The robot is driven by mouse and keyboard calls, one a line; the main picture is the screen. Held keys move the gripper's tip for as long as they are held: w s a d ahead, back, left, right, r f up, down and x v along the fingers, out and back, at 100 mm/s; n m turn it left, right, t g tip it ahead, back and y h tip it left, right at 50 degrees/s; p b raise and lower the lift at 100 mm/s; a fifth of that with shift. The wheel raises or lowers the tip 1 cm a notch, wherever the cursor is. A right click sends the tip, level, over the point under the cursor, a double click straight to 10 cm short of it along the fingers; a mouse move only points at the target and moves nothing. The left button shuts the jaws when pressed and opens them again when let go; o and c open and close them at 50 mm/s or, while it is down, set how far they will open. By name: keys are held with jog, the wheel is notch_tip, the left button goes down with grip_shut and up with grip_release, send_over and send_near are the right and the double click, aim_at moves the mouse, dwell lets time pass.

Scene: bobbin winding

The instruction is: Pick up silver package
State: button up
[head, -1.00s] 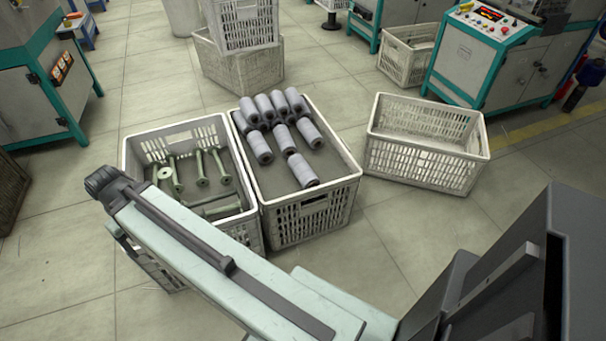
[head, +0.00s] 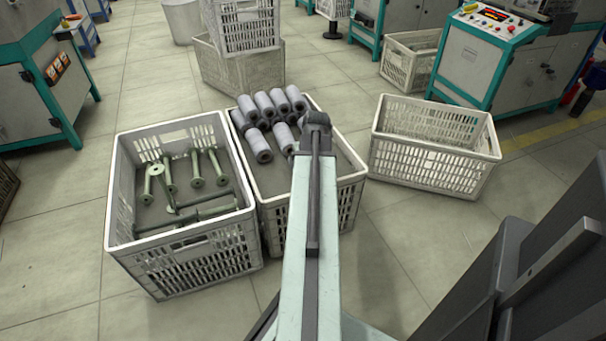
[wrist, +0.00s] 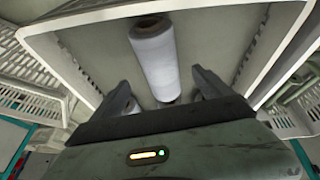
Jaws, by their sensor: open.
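Several silver-grey packages (head: 266,104) lie piled at the far end of the middle crate (head: 353,183). In the wrist view one pale silver package (wrist: 156,60) lies lengthwise on the crate floor, its near end between my fingers. My gripper (wrist: 165,92) is open, with one finger on each side of the package's near end and a gap to each. Nothing is held. I cannot tell how far above the package the fingers are. In the head view my arm covers part of the crate and hides my gripper and this package.
A white crate (head: 118,205) with several green empty bobbins stands at the left, close beside the middle crate. A white crate (head: 430,172) stands apart at the right. Stacked crates (head: 240,67) stand behind. Crate walls rise around my gripper. Floor is clear in front.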

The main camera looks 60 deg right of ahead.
jog(key=b+x, duration=0.6)
jog(key=x, duration=0.1)
jog(key=shift+w+f, duration=0.2)
jog(key=shift+f, duration=0.15)
jog(key=shift+r, duration=0.25)
jog(key=c, duration=1.8)
